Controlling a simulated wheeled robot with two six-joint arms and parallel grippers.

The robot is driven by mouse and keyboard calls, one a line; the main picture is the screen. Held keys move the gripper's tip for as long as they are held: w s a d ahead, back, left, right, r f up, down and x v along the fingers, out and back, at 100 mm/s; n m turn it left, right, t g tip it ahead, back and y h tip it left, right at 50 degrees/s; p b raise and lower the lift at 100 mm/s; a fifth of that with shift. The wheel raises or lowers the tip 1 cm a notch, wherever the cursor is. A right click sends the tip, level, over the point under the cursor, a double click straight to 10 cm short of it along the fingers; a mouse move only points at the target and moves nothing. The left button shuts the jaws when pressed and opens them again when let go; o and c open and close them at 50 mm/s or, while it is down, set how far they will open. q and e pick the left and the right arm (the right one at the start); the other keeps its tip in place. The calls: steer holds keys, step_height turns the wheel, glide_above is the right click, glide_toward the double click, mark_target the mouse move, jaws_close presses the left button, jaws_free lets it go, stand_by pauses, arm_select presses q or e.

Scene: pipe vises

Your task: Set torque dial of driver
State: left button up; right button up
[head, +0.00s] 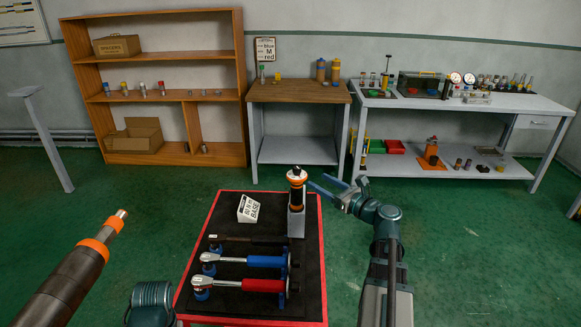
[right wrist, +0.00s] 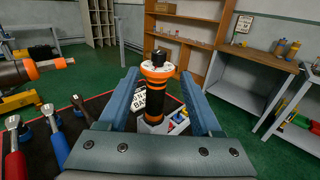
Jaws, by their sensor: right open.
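The driver (head: 297,196) stands upright in a grey holder at the back right of the red-edged work table. It has a black body, orange bands and a pale dial (right wrist: 158,68) at its top under a dark tip. My right gripper (head: 317,181) is open and empty. In the head view its fingers point left at the driver's upper part, with their tips just to its right. In the right wrist view the driver shows in line with the gap between the fingers. A white card (head: 248,208) reading "60 N·M BASE" stands left of the driver. My left gripper does not show.
Wrenches with blue (head: 267,261) and red (head: 263,285) handles lie at the table's front. A large brown tool with an orange collar (head: 98,247) reaches in at left. Shelves (head: 240,90), a wooden-topped bench and a white bench stand behind. Green floor is clear between.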

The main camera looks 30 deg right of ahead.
mark_target(294, 167)
steer(key=x, duration=1.4)
steer(key=shift+s+a+f, duration=0.1)
steer(key=shift+a, duration=0.05)
steer(key=shift+c, duration=0.2)
jaws_close()
